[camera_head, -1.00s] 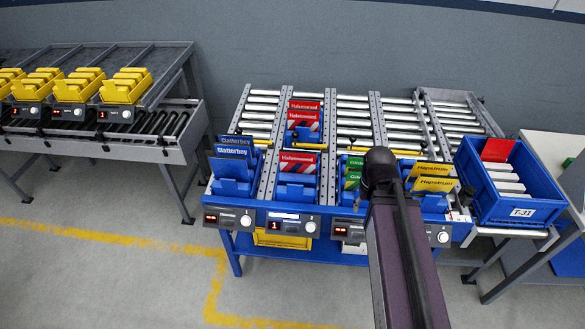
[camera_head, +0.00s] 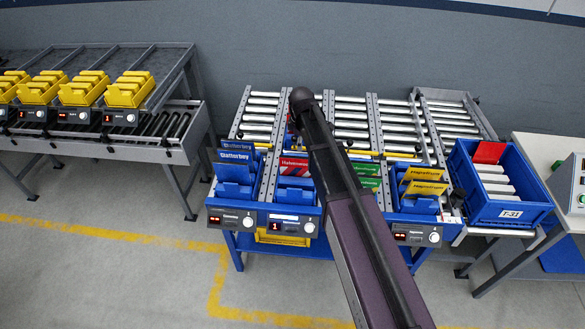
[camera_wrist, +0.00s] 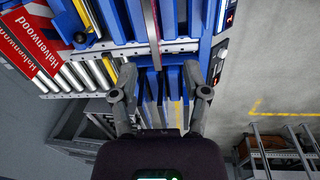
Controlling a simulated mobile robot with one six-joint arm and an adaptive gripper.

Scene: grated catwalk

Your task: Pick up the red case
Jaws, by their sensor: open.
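Red cases lettered Halvenwood (camera_wrist: 38,45) show at the upper left of the wrist view, with blue bin walls beside them. In the head view a red case (camera_head: 292,168) stands in a blue bin (camera_head: 294,190) of the second lane, partly hidden by my arm. A thin red edge (camera_wrist: 155,18) shows at the top of the wrist view, beyond my fingers; I cannot tell what it belongs to. My gripper (camera_wrist: 160,76) is open and empty, its fingers above blue bins. In the head view the gripper is hidden at the far end of my arm.
A blue tote (camera_head: 510,212) marked T-31, with a red flat piece (camera_head: 489,152) standing in it, is at the right. Neighbouring lanes hold blue cases (camera_head: 237,155), green cases (camera_head: 366,175) and yellow cases (camera_head: 424,181). Yellow bins (camera_head: 129,89) stand on the left rack.

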